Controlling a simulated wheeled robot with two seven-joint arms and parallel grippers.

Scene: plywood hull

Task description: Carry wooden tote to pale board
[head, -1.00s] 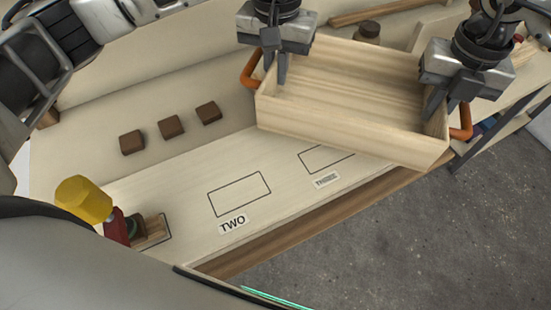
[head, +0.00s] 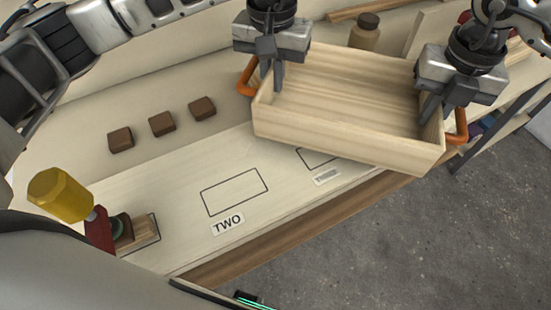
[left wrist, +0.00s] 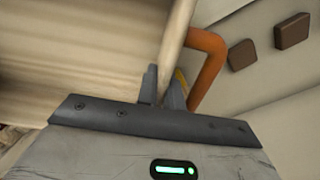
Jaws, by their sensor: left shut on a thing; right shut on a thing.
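The wooden tote (head: 345,133) is an empty, open pale box with an orange handle at each end. It is at the upper right of the head view, and its near wall hides part of the pale board (head: 285,192). I cannot tell whether it touches the board. The board carries outlined rectangles and labels, one reading TWO. My left gripper (head: 272,84) is shut on the tote's left end wall, beside the handle; the left wrist view shows the fingers (left wrist: 163,90) astride that wall. My right gripper (head: 436,108) is shut on the right end wall.
Several dark brown blocks (head: 162,124) lie behind the board. A yellow-handled tool (head: 62,195) and a small wood piece (head: 140,236) are at its left end. A brown jar (head: 365,33) stands behind the tote. The bench's front edge (head: 270,236) drops to grey floor.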

